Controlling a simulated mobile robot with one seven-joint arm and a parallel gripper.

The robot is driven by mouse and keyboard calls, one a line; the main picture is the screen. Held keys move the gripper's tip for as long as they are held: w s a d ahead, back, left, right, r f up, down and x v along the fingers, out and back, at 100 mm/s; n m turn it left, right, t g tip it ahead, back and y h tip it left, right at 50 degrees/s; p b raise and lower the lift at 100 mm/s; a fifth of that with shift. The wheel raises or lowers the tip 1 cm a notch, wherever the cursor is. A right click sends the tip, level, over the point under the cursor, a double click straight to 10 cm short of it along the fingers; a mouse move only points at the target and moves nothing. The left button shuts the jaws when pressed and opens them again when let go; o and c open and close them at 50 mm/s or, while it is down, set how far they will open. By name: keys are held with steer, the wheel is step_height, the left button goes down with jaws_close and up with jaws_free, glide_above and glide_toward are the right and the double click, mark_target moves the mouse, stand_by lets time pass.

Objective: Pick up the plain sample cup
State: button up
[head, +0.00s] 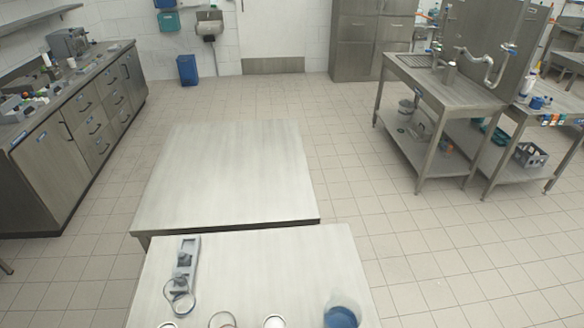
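Several round items are cut off by the bottom edge of the head view, on the near steel table (265,265). They are a small pale round top (167,325), a ring-like rim (222,320), a small white-rimmed round item (274,322) and a wider vessel with blue inside (342,316). I cannot tell which of them is the plain sample cup. A grey fixture (187,252) with dark parts stands at the table's left, with a thin ring (181,302) at its near end. My gripper is not in view.
A second bare steel table (228,175) adjoins the near one at the back. A cabinet counter (70,125) with small items runs along the left wall. A sink bench (445,85) stands at the right. A blue bin (187,70) sits at the back; the tiled floor between is clear.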

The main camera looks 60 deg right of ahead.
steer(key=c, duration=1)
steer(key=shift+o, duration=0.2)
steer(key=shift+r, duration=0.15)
